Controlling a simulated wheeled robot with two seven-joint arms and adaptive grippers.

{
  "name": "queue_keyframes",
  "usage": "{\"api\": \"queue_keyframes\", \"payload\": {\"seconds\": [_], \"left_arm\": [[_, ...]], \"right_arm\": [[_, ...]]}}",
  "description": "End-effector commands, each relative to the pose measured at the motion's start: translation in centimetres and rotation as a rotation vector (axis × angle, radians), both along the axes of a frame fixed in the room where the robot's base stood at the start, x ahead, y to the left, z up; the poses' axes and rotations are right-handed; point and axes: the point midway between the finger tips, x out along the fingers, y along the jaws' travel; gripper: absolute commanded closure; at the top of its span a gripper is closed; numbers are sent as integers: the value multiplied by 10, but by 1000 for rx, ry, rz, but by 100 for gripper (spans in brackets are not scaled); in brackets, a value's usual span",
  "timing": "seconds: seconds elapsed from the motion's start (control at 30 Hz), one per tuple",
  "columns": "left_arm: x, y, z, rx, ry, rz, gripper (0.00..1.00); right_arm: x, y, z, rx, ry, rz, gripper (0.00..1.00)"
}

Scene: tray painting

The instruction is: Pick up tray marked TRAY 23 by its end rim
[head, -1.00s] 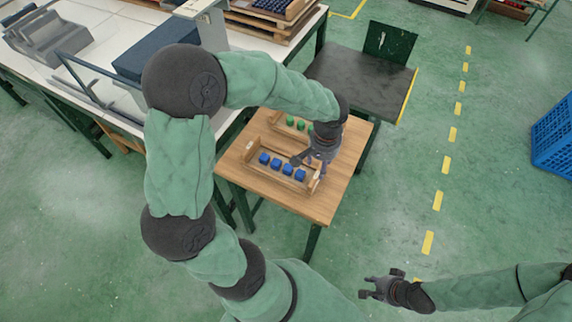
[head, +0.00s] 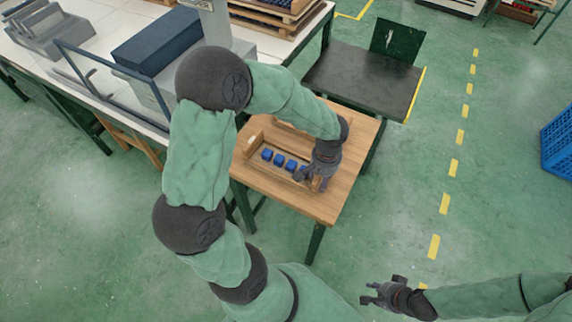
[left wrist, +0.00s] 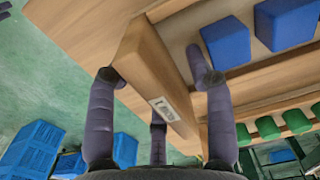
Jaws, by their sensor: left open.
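A wooden tray (head: 253,143) with several blue blocks (head: 279,159) sits on the small wooden table. In the left wrist view its end wall (left wrist: 148,62) bears a small white label (left wrist: 165,109), too small to read. My left gripper (head: 309,181) is at the tray's right end. In the left wrist view the open fingers (left wrist: 160,77) straddle the end wall, one outside and one inside, with no clear grip. My right gripper (head: 373,292) is open and empty over the floor, away from the table.
A second tray with green pieces (left wrist: 267,127) lies beside the first, mostly hidden by my arm in the head view. The table (head: 345,175) has bare wood at right. A dark platform (head: 365,80) and a white bench (head: 90,60) stand behind. A blue crate (head: 557,142) is far right.

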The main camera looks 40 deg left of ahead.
Motion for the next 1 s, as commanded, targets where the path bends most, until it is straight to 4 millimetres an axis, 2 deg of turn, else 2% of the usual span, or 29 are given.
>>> {"api": "queue_keyframes", "payload": {"seconds": [0.1, 0.13, 0.3, 0.77, 1.0], "left_arm": [[0, 0, 1, 0, -1, 0, 47], [0, 0, 2, 0, -1, 0, 53], [0, 0, 2, 0, -1, 0, 100], [1, 0, 6, 1, -3, -1, 100], [1, 0, 29, 1, -5, 0, 100]], "right_arm": [[0, 0, 1, 0, 0, 0, 68], [0, 0, 1, 0, 0, 0, 68], [0, 0, 1, 0, 0, 0, 68], [0, 0, 3, 0, 0, 0, 68], [0, 0, 13, 0, 0, 0, 68]]}}
